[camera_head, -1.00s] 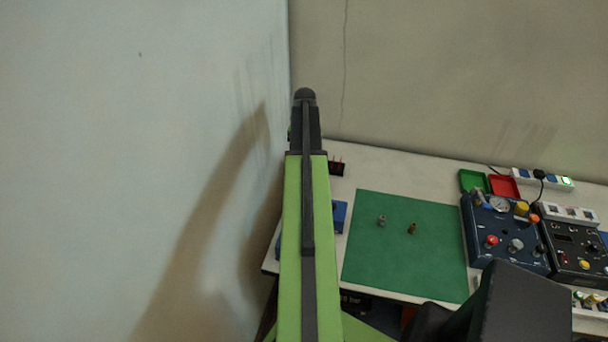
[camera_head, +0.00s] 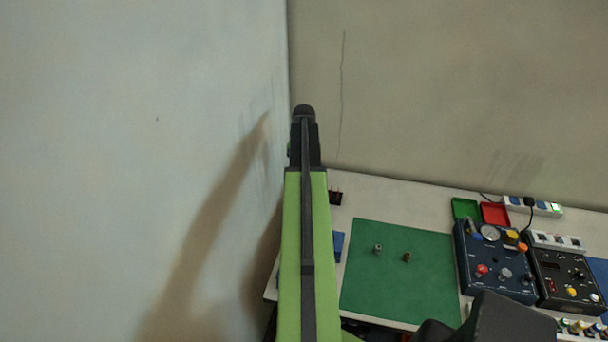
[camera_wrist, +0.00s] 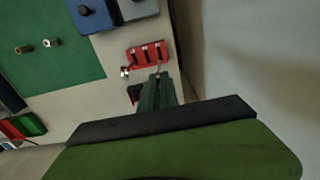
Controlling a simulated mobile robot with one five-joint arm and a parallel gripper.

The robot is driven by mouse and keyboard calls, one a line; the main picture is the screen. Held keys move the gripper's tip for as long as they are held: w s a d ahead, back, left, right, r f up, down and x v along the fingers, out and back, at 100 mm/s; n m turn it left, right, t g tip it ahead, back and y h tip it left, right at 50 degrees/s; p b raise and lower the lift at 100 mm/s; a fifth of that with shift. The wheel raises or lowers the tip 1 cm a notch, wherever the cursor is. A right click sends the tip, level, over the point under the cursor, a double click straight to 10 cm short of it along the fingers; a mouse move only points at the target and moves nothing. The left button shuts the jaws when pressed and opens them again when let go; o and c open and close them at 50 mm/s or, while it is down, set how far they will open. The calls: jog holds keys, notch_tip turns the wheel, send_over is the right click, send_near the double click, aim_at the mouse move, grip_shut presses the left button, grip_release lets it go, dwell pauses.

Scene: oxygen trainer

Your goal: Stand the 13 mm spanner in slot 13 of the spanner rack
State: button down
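The red spanner rack (camera_wrist: 147,57) is in the wrist view, with several dark slots or upright pieces along it; no numbers can be read. My gripper (camera_wrist: 158,80) points at the rack's near edge, its dark fingers close together. A thin grey piece (camera_wrist: 158,69) shows at the fingertips and looks like the spanner, gripped there; its size and lower end cannot be made out. A small shiny metal piece (camera_wrist: 125,72) is at the rack's left corner. In the head view my arm hides the rack and fingertips.
The green mat (camera_head: 400,290) carries two small fittings (camera_head: 377,249) (camera_head: 406,257). Blue boxes (camera_wrist: 92,14) lie beyond the rack. A wall (camera_head: 140,170) is close on the left; instrument boxes (camera_head: 495,265) are at right.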

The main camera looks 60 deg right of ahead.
notch_tip(320, 180, up, 2)
jog(key=shift+r+p, duration=0.1)
jog(key=shift+p, duration=0.25)
jog(key=s, duration=0.2)
jog(key=s+d+f+b, duration=0.1)
jog(key=shift+s, duration=0.2)
jog(key=shift+f, duration=0.15)
notch_tip(320, 180, down, 4)
jog(key=b, duration=0.4)
jog(key=shift+f, duration=0.1)
dwell(0.7)
jog(key=shift+f+b, duration=2.4)
jog(key=shift+b, duration=0.2)
jog(key=c, duration=1.5)
grip_release()
jog(key=shift+c, duration=0.2)
